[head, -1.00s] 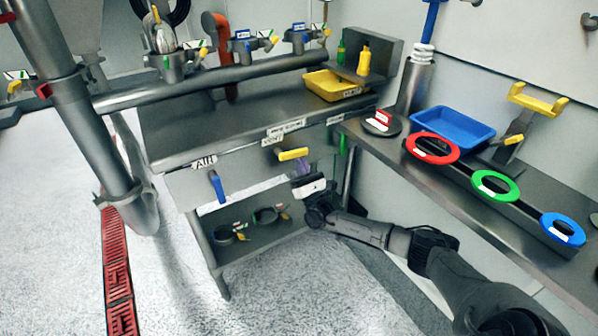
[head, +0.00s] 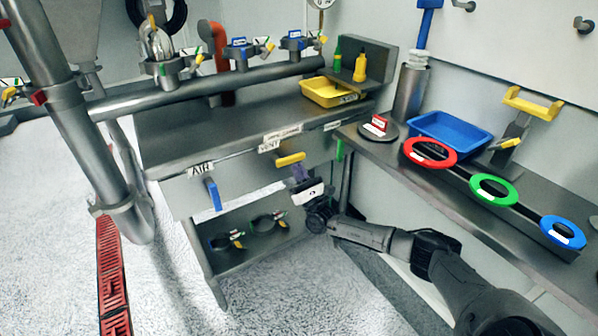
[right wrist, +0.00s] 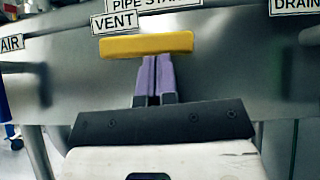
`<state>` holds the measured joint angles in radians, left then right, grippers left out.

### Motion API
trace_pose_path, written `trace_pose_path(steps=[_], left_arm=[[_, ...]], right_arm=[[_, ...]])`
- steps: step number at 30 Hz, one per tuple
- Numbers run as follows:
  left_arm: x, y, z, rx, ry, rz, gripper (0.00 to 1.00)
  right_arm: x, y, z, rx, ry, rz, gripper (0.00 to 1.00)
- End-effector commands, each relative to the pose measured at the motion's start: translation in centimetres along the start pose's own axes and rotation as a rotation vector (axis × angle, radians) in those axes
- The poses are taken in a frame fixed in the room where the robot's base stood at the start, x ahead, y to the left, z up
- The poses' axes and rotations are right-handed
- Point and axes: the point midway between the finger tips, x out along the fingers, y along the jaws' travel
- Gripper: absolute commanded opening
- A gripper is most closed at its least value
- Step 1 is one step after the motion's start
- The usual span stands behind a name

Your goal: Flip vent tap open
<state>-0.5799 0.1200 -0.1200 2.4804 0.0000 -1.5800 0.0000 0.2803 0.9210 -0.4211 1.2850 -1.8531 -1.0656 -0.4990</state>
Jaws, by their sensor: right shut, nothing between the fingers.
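The vent tap's yellow handle (head: 290,159) lies crosswise on the front panel of the steel bench, under the VENT label (head: 269,146). In the right wrist view the yellow handle (right wrist: 147,44) is level, just below the VENT label (right wrist: 115,22). My right gripper (head: 298,172) is just below the handle, its purple fingers shut together and empty. In the right wrist view the fingertips (right wrist: 153,60) reach up to the handle's lower edge; I cannot tell whether they touch it. My left gripper is not in view.
A lower shelf with clamps (head: 228,241) is under the panel. The side bench holds a blue tray (head: 450,133) and coloured rings (head: 431,152).

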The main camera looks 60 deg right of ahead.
Motion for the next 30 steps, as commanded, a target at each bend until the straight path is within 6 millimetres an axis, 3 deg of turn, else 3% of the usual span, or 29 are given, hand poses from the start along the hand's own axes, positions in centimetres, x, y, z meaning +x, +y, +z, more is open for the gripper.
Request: trace_pose_path(steps=[10, 12, 21, 30], left_arm=[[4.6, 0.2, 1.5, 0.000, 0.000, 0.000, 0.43], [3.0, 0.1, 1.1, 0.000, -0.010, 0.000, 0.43], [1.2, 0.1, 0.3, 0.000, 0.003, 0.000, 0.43], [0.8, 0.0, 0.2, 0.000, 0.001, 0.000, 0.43]], right_arm=[[-3.3, 0.7, -3.2, 0.002, 0.001, 0.003, 0.00], [-4.4, 0.7, -2.4, 0.002, 0.006, 0.004, 0.00], [-9.9, 1.1, -2.5, 0.002, 0.004, 0.003, 0.00], [-12.3, 1.2, -2.5, 0.002, 0.001, 0.002, 0.00]])
